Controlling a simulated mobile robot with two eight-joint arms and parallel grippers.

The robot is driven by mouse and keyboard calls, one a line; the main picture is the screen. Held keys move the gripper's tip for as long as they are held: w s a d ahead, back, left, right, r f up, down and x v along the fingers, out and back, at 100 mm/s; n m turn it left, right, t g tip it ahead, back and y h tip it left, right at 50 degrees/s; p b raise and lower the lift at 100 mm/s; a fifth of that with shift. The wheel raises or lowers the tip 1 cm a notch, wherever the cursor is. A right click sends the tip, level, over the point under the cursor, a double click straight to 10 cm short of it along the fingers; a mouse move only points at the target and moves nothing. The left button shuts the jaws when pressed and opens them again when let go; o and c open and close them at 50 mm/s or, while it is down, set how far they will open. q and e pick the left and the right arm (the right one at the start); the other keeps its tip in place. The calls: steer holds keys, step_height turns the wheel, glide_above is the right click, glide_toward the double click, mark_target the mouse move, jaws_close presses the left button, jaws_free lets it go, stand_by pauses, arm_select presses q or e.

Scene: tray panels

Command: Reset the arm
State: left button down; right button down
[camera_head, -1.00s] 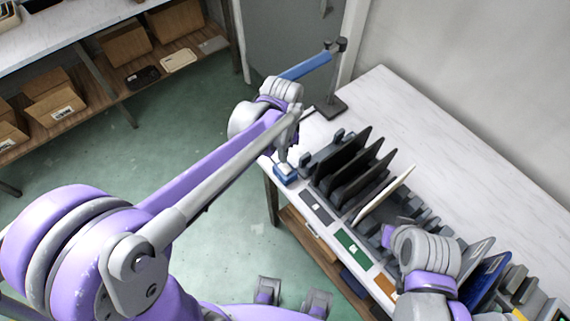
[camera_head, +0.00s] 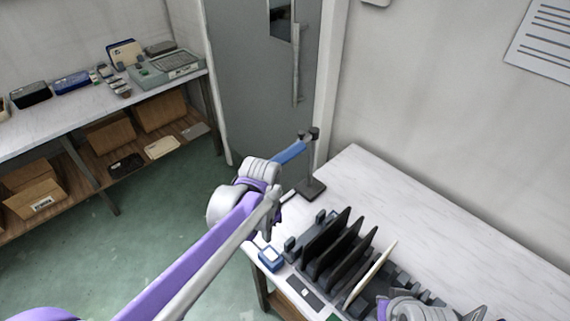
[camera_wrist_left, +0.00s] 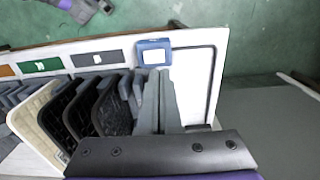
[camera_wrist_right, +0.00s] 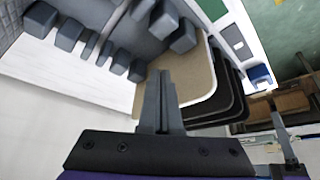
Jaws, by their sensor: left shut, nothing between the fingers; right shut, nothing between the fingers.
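My left gripper (camera_head: 268,230) is shut and empty. It hangs above the table's near left corner, close to a small blue-framed box (camera_head: 271,260). In the left wrist view its closed fingers (camera_wrist_left: 160,78) point toward the same blue box (camera_wrist_left: 154,51), beside the panels. My right gripper is mostly cut off at the bottom of the head view. In the right wrist view its fingers (camera_wrist_right: 160,78) are shut and empty, over the slotted rack near the cream panel (camera_wrist_right: 187,82).
The rack holds several black panels (camera_head: 322,240) and one cream panel (camera_head: 372,273), upright. A stand (camera_head: 312,185) with a blue arm is at the table's back left. The table (camera_head: 440,235) is clear behind the rack. A shelf bench (camera_head: 60,125) with boxes stands at left.

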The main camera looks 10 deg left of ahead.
arm_select(q)
steer(key=s+a+n+t, duration=0.2)
steer(key=s+a+n, duration=0.1)
steer(key=s, duration=0.3)
steer(key=s+a+n+t, duration=0.3)
steer(key=s+n, duration=0.1)
steer(key=s, duration=0.3)
steer(key=shift+s+a+n+t, duration=0.15)
steer(key=shift+a+n+t, duration=0.15)
steer(key=shift+a, duration=0.05)
stand_by(1.5)
